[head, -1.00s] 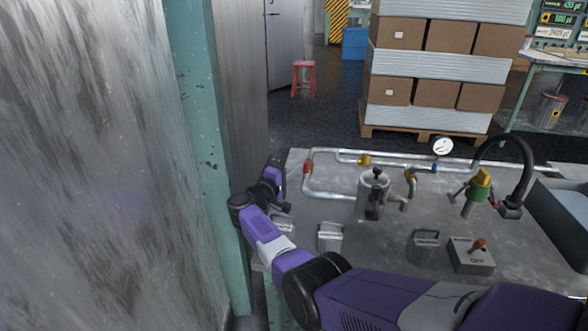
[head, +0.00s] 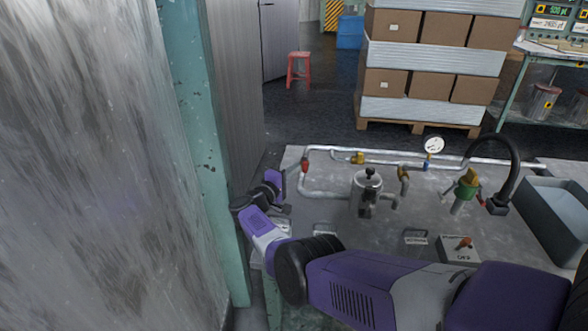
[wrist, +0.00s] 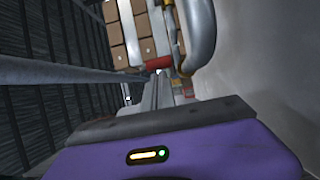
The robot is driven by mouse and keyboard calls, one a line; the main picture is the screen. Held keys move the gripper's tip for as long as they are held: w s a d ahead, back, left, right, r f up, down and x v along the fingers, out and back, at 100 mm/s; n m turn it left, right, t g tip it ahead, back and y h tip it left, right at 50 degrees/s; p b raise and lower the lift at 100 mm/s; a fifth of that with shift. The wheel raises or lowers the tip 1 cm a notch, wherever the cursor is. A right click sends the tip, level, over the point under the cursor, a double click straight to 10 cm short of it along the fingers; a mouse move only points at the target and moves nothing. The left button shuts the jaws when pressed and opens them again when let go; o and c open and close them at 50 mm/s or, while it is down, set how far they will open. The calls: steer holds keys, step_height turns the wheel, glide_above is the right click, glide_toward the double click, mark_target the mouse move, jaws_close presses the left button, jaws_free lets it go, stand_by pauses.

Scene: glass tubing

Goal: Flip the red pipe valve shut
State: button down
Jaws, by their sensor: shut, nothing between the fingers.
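The red valve (head: 304,166) sits on the bent metal pipe (head: 318,193) at the bench's left end. In the wrist view its red part (wrist: 158,63) lies just beyond my fingertips, beside the large curved pipe (wrist: 203,38). My gripper (head: 286,185) is at the left of the red valve, close to it. In the wrist view my gripper (wrist: 157,88) is shut and empty, its fingers pointing at the red part. I cannot tell whether they touch it. The valve's lever is not clear.
The bench (head: 330,213) holds a metal pot (head: 366,192), yellow valves, a gauge (head: 433,146), a switch box (head: 459,248) and a sink (head: 550,212). A green post (head: 190,130) and wall stand close at left. Stacked boxes (head: 430,70) are behind.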

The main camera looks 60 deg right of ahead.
steer(key=shift+r, duration=0.1)
step_height(320, 180, up, 20)
steer(key=p, duration=1.5)
steer(key=shift+w, duration=0.1)
